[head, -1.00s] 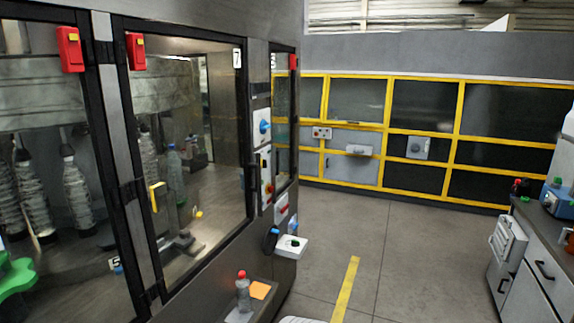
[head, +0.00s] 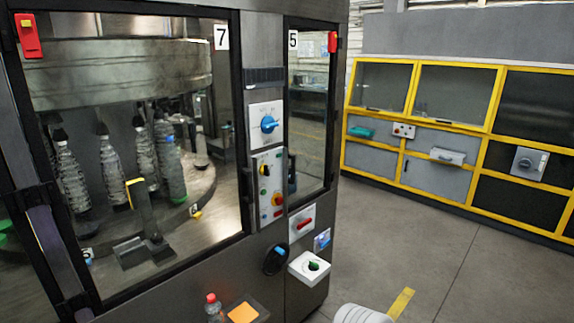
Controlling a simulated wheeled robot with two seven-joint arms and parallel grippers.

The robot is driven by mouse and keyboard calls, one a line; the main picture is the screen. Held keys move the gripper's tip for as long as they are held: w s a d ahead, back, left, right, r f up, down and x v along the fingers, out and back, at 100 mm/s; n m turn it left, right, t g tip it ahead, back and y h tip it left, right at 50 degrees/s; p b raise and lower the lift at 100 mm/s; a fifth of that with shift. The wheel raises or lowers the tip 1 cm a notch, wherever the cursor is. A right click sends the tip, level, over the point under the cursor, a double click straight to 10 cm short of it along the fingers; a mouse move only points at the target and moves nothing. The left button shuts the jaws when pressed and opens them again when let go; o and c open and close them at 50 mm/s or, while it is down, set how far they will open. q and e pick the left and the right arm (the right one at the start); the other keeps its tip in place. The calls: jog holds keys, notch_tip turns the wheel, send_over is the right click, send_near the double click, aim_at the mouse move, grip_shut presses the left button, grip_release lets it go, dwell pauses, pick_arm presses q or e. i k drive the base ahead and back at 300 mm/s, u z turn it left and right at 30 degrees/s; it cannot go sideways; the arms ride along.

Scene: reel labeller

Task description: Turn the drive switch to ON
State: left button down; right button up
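Several switches sit on the front of the labelling machine, and their labels are too small to read, so I cannot tell which is the drive switch. A blue rotary knob (head: 268,124) is on a white plate at the top. Below it is a control panel (head: 262,168) with a black knob and coloured buttons. Lower are a red-handled switch (head: 304,222) on a white plate, a round black dial (head: 275,260) with a blue mark, and a green knob (head: 314,266) on a white box.
The machine has glass doors (head: 200,120) with bottles inside. A small shelf with a red-capped bottle (head: 213,307) and an orange pad (head: 243,313) juts out below. Yellow-framed cabinets (head: 440,130) stand along the back right.

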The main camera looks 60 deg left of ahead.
aim_at(264, 170)
jog(key=u, duration=0.7)
jog(key=i, duration=1.35)
jog(key=u, duration=1.2)
